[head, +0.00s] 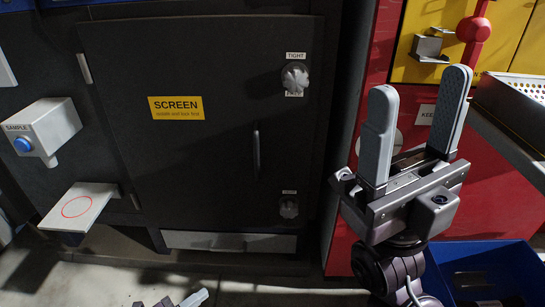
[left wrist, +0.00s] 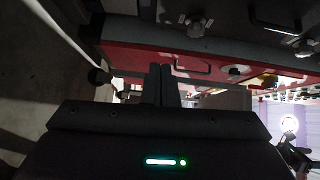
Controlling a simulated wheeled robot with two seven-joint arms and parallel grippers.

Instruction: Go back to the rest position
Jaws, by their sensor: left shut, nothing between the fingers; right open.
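My right gripper (head: 418,115) stands upright at the right of the head view, its two grey fingers pointing up and spread apart with nothing between them. It is in front of a red panel (head: 350,200). My left gripper (left wrist: 164,86) shows in the left wrist view, its two dark fingers together and empty. The rest position itself is not marked in either view.
A dark cabinet door labelled SCREEN (head: 175,107) fills the middle. A shelf with a red ring (head: 80,207) juts out at left below a sample box (head: 45,130). A metal tray (head: 510,115) and a blue bin (head: 490,252) are at right.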

